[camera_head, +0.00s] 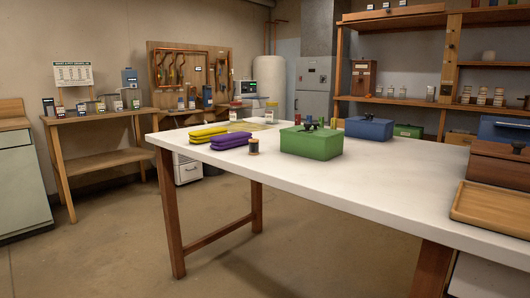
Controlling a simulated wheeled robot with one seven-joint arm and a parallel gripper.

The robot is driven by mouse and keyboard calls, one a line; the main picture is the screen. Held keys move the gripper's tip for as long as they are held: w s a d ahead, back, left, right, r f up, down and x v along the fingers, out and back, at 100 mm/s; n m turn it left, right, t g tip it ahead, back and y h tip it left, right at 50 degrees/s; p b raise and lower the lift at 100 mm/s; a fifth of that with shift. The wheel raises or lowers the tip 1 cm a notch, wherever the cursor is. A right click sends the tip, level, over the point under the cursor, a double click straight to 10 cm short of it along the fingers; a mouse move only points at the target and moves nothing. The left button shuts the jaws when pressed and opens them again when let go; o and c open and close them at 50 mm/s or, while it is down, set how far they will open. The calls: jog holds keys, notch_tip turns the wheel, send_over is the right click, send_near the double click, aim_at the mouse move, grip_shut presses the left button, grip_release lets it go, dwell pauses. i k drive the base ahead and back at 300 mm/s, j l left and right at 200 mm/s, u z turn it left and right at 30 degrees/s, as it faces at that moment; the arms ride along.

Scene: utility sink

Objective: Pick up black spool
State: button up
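A small spool (253,146) with a dark winding and lighter, brownish ends stands upright on the white table (350,186), near its front left edge. It sits between a purple case (230,142) on its left and a green box (311,143) on its right, apart from the green box. Its colour is hard to tell exactly at this size. My gripper is not in view.
A yellow case (208,133) lies behind the purple one. Jars (271,112), a blue box (369,128), a brown box (499,162) and a wooden tray (490,204) also stand on the table. The table's front middle is clear, with open floor (110,250) at left.

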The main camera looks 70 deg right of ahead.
aim_at(253, 147)
jog(key=l+z, duration=0.15)
jog(key=z, duration=2.15)
